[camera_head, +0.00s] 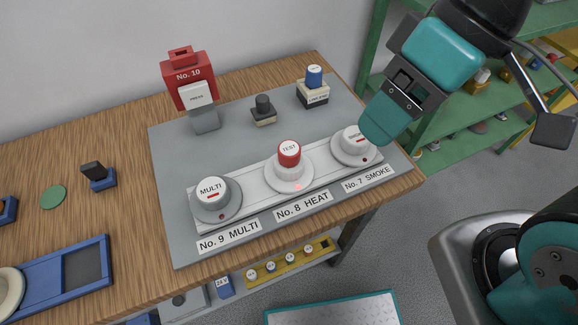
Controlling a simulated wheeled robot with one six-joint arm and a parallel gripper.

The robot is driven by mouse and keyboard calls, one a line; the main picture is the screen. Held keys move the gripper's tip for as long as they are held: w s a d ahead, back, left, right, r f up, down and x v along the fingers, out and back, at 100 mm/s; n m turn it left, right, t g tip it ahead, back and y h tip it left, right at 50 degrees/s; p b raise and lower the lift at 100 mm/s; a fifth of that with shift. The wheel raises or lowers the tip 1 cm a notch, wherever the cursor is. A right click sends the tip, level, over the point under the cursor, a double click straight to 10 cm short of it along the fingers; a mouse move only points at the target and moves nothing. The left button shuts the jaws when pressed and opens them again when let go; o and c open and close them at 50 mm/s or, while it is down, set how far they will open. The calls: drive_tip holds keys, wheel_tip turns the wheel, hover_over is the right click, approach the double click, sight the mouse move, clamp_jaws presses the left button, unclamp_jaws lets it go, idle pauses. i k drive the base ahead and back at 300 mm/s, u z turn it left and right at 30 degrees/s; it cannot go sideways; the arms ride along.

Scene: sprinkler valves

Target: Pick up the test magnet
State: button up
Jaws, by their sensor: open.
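The test magnet appears to be the red cap with a white top marked TEST (289,152). It sits on the middle detector, labelled No. 8 HEAT (287,177), where a small red light shows at the base. My gripper (378,135) is to the right of the magnet, above and in front of the No. 7 SMOKE detector (349,147), hiding part of it. Its jaws are open and I see nothing between them. The gap between the fingers is hard to make out from this side. The gripper is apart from the magnet.
The No. 9 MULTI detector (212,194) stands left on the same white rail. Behind are a red No. 10 box (188,82), a small black-knobbed block (263,108) and a blue-knobbed block (314,82). The grey board (165,165) lies on a wooden table (130,235). Green shelves (455,150) stand right.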

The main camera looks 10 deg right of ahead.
sight(289, 151)
drive_tip(key=u, duration=0.2)
drive_tip(key=k, duration=0.3)
drive_tip(key=u, duration=1.05)
drive_tip(key=k, duration=1.05)
drive_tip(key=z, duration=0.05)
drive_tip(key=i, duration=0.9)
drive_tip(key=z, duration=0.15)
